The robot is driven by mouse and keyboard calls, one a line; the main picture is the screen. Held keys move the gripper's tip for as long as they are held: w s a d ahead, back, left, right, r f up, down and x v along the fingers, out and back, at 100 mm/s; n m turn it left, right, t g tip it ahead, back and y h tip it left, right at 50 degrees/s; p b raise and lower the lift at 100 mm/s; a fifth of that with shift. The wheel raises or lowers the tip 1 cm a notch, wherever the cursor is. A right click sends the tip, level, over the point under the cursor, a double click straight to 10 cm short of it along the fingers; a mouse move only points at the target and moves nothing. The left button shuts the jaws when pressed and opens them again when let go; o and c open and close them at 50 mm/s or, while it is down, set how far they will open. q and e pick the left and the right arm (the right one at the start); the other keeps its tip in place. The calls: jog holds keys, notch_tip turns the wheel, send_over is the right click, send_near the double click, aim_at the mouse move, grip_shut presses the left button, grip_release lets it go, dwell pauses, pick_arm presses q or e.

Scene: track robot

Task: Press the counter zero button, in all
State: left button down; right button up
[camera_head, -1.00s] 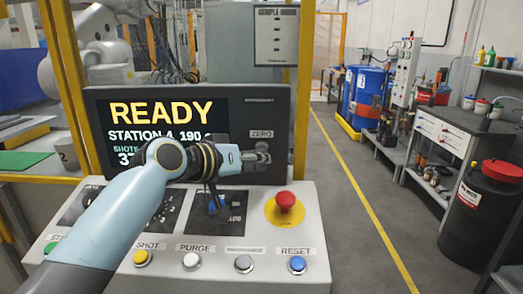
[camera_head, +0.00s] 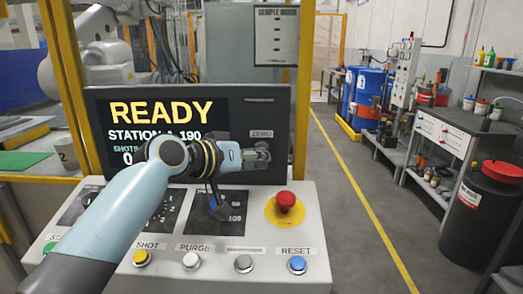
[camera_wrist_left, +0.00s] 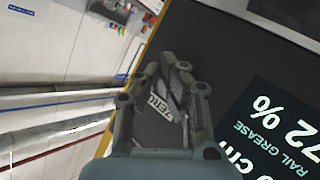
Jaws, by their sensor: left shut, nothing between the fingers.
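The dark display panel (camera_head: 240,107) stands upright on the console. Its screen (camera_head: 180,118) reads READY, STATION 4, and a SHOTS line that shows a 0 at its left, the rest hidden by my arm. A ZERO label (camera_head: 262,134) sits at the panel's right side; it also shows in the left wrist view (camera_wrist_left: 160,107). My left gripper (camera_head: 263,156) is shut and empty, its tips at the panel face just under the ZERO label. The button itself is hidden behind the fingers, so contact cannot be seen. The left wrist view shows the closed fingers (camera_wrist_left: 172,68) against the panel.
The console top holds a red mushroom button (camera_head: 286,201) on a yellow disc, plus yellow SHOT (camera_head: 142,258), white PURGE (camera_head: 192,260), grey (camera_head: 244,263) and blue RESET (camera_head: 297,264) buttons. A yellow post (camera_head: 305,80) rises right of the panel.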

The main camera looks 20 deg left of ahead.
pick_arm(q)
jog(key=shift+s, duration=0.15)
jog(key=shift+s+d+p, duration=0.25)
jog(key=shift+s+p, duration=0.25)
jog(key=shift+s, duration=0.25)
jog(key=s+p, duration=0.1)
jog(key=s, duration=0.1)
jog(key=s+d+p, duration=0.1)
jog(key=s, duration=0.1)
jog(key=shift+s+d, duration=0.2)
jog(key=shift+s, duration=0.2)
dwell(0.5)
